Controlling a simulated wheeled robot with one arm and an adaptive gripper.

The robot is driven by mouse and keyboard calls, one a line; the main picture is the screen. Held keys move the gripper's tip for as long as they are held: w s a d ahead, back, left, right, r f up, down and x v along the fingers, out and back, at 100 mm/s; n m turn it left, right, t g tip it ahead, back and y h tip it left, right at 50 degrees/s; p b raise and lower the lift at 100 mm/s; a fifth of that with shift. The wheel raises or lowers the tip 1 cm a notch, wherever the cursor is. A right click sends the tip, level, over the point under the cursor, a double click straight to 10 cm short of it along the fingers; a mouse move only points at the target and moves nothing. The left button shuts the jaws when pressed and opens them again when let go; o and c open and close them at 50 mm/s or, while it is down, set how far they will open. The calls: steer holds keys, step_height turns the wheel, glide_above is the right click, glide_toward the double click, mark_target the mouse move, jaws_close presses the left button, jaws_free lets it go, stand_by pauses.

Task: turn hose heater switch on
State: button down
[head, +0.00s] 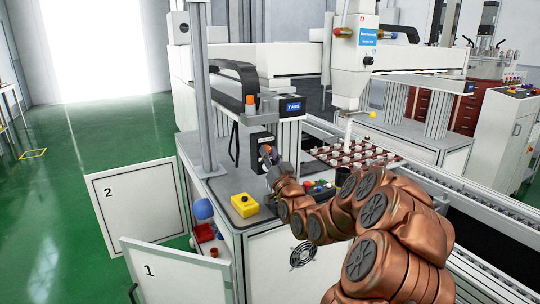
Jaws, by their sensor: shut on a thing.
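A dark control box (257,141) is mounted at the left end of the potting machine, above the grey worktop. My copper-coloured arm reaches in from the lower right, and my gripper (268,156) is at the front of this box. The gripper looks shut on the hose heater switch on the box face. The switch is small and mostly hidden by the fingers, so its position cannot be read.
A yellow box with a black button (244,205) sits on the worktop near the gripper. Cabinet doors marked 1 (165,275) and 2 (138,213) stand open at lower left. A tray of parts (350,154) lies under the dispensing head (354,60). Green floor is clear at left.

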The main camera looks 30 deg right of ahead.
steer(key=c, duration=0.9)
jaws_free()
steer(key=shift+c, duration=0.2)
steer(key=v, duration=0.7)
steer(key=shift+s, duration=0.2)
steer(key=shift+a, duration=0.1)
